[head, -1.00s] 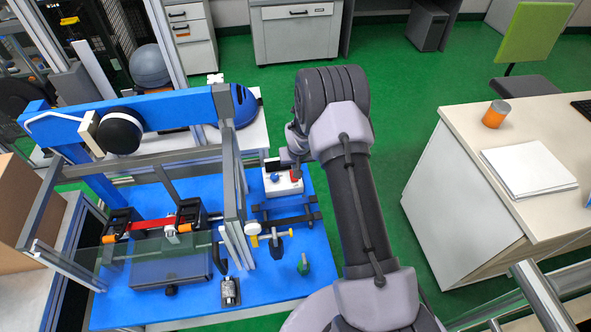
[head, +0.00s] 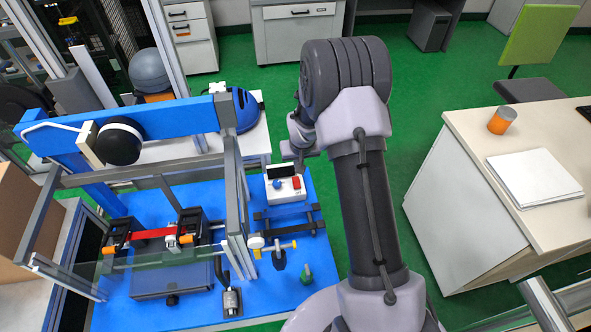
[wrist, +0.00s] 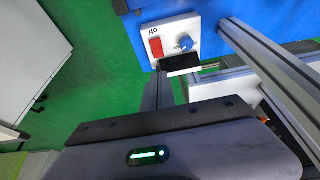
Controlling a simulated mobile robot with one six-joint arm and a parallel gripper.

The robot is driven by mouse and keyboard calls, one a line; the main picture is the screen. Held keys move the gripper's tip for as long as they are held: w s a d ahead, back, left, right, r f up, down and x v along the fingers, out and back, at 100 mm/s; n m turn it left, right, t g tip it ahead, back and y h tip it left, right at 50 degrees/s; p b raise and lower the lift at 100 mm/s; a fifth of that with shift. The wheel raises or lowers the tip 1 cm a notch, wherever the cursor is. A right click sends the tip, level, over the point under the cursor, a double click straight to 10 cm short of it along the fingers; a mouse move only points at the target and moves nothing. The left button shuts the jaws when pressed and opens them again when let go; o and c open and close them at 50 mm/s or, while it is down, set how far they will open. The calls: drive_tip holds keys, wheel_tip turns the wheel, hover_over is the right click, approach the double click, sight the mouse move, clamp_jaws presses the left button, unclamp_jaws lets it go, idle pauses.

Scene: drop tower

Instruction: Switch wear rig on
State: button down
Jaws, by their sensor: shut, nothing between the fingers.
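The control box is white (head: 287,190), with a black display (head: 281,170), a blue knob (head: 277,184) and a red switch (head: 297,184). It sits on the blue bench at the right of the rig. In the wrist view the box (wrist: 171,32) shows the red switch (wrist: 156,47), the blue knob (wrist: 186,43) and an "off" label beside the switch. I cannot tell which way the switch is tipped. My gripper (head: 300,163) is shut and empty, just behind the box and apart from the switch. Its fingers (wrist: 159,90) show edge-on in the wrist view.
The wear rig's aluminium frame (head: 236,190) and blue beam (head: 165,115) stand left of the box. A white desk (head: 450,190) stands at right, with green floor between.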

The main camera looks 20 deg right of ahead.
sight(295, 177)
drive_tip(key=b+x, duration=0.1)
drive_tip(key=x, duration=0.3)
drive_tip(key=b+x, duration=0.2)
drive_tip(key=x, duration=0.2)
drive_tip(key=b+x, duration=0.2)
drive_tip(key=x, duration=0.3)
drive_tip(key=shift+s+f, duration=0.2)
